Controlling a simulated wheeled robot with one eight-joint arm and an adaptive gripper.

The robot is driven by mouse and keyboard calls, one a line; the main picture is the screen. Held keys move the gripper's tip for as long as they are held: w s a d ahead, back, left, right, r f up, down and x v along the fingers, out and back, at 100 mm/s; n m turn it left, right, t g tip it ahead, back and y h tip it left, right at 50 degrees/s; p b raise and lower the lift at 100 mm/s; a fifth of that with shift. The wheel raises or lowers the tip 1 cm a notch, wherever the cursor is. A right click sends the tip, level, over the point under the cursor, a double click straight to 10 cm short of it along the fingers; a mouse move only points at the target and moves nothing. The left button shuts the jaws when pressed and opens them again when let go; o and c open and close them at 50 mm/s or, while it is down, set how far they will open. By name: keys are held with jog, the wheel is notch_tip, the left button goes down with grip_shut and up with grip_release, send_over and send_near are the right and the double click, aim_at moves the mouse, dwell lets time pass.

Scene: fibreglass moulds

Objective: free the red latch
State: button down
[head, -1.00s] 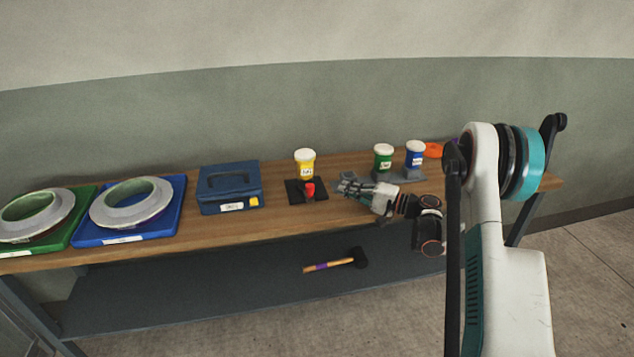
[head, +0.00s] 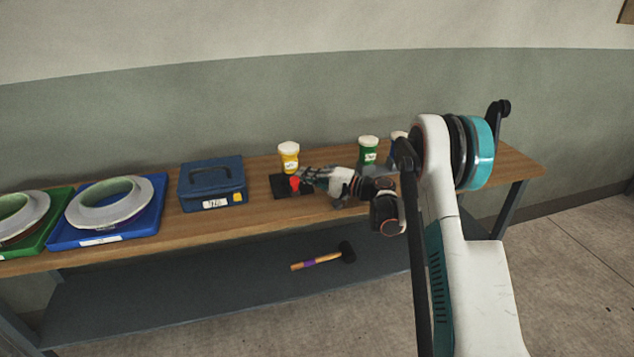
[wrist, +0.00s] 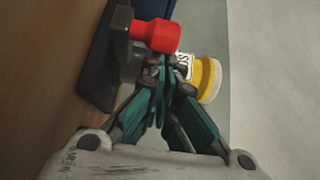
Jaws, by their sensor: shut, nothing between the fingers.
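The red latch (head: 294,184) is a red knob on a dark base plate (head: 278,187) on the workbench. My gripper (head: 305,176) reaches in from the right, close beside the latch. In the wrist view my gripper (wrist: 165,68) has its fingers together with nothing between them. I cannot tell whether the fingertips touch the latch. A yellow jar (head: 289,159) stands behind the latch; it also shows in the wrist view (wrist: 209,82).
A blue box (head: 212,186) stands left of the latch. Blue (head: 155,222) and green (head: 58,212) trays holding ring moulds lie farther left. A green jar (head: 368,150) stands behind my arm. A mallet (head: 322,258) lies on the lower shelf.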

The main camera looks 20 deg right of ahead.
jog(key=shift+w+a, duration=0.25)
jog(key=shift+a, duration=0.1)
jog(key=s, duration=0.2)
jog(key=shift+s, duration=0.3)
jog(key=shift+f, duration=0.1)
